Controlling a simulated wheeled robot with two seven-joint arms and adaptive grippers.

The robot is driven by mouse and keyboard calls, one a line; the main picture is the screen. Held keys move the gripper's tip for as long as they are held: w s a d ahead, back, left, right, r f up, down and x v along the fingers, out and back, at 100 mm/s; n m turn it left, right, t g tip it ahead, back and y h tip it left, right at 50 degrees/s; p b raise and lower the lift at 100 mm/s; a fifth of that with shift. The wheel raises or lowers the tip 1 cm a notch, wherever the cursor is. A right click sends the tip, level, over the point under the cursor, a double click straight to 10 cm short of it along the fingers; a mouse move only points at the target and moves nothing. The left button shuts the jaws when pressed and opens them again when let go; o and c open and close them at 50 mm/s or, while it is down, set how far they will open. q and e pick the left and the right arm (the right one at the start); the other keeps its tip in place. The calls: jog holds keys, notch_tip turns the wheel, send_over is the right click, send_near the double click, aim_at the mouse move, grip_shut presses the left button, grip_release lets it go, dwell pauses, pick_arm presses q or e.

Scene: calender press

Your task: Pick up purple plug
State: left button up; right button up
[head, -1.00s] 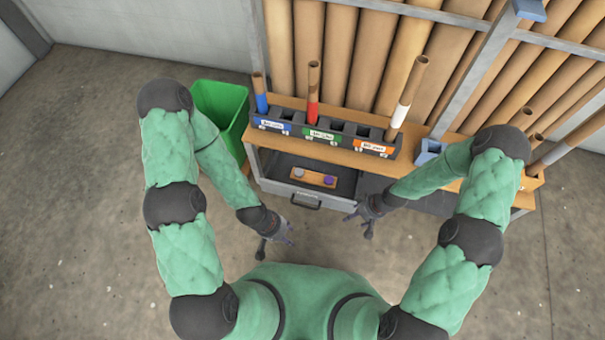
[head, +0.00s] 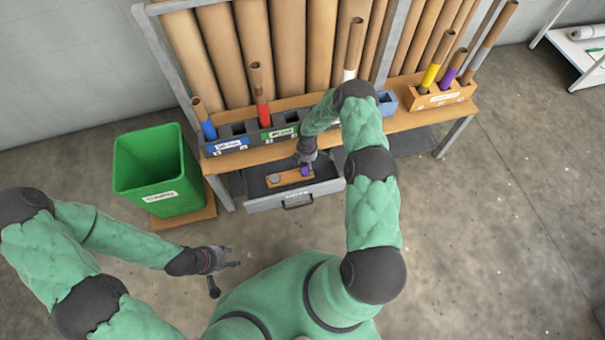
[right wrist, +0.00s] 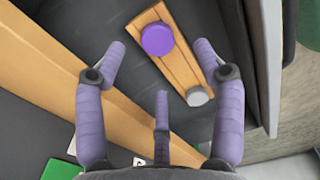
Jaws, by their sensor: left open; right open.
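The purple plug (right wrist: 157,40) is a round disc on a small wooden block (right wrist: 177,62) inside an open grey drawer (head: 262,203). A grey plug (right wrist: 197,96) sits on the same block; it also shows in the head view (head: 273,179). In the head view the purple plug (head: 306,171) is partly covered by my right gripper (head: 307,160). The right wrist view shows that gripper (right wrist: 160,75) open and empty above the drawer, its fingers apart from the plug. My left gripper (head: 222,267) is open and empty over the floor at left.
A wooden bench (head: 220,161) above the drawer carries a rack with several coloured tubes. A green bin (head: 155,170) stands left. An orange holder (head: 440,97) with more tubes is at right. The floor in front is clear.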

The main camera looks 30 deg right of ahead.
aim_at(305, 173)
jog(key=shift+f, duration=0.85)
jog(key=f+b, duration=0.1)
jog(key=f, duration=0.1)
jog(key=f+b, duration=0.2)
jog(key=f, duration=0.1)
jog(key=shift+w+d, duration=0.2)
jog(key=c, duration=0.9)
